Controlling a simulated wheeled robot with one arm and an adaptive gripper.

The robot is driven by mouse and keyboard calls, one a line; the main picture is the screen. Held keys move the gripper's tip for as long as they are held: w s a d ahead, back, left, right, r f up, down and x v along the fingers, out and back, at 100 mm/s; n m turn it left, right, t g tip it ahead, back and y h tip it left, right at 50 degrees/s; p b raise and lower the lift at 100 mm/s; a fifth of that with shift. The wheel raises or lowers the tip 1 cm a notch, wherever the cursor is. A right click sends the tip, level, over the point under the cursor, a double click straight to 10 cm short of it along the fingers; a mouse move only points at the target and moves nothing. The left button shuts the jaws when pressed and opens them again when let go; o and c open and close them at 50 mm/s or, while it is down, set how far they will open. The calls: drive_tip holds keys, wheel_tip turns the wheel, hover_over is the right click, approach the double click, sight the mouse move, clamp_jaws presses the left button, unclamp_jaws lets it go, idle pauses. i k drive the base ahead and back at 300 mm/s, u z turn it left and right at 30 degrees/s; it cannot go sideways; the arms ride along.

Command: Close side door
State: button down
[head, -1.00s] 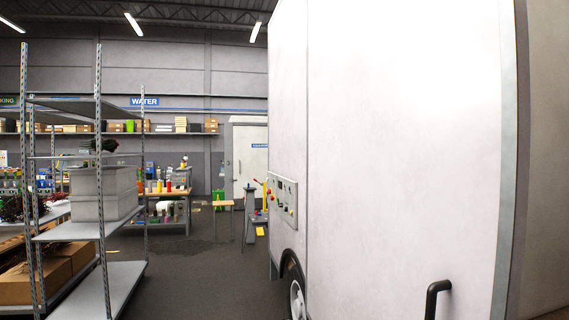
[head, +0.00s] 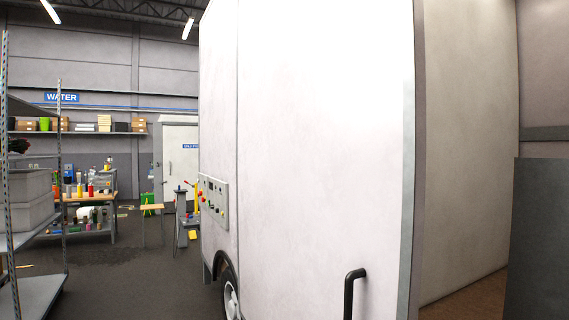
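A tall white panel (head: 320,140) with a black handle (head: 350,292) fills the middle of the head view; it looks like the side door of a white vehicle. Its grey right edge stands beside an opening. Through the opening I see a pale inner wall (head: 465,130) and a brown floor (head: 465,300). So the doorway is open; whether the door slides or swings I cannot tell. My gripper is not in view.
A dark grey panel (head: 537,240) stands at the far right. A control panel (head: 213,200) and a wheel (head: 230,296) are on the vehicle's left part. A metal shelf rack (head: 40,225) stands at the left. Dark floor (head: 125,275) lies clear between rack and vehicle.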

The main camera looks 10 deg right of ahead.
sight(331, 140)
drive_tip(key=u, duration=0.2)
drive_tip(key=i, duration=0.75)
drive_tip(key=u, duration=0.75)
drive_tip(key=i, duration=1.75)
drive_tip(key=u, duration=0.2)
drive_tip(key=i, duration=1.5)
drive_tip(key=z, duration=0.15)
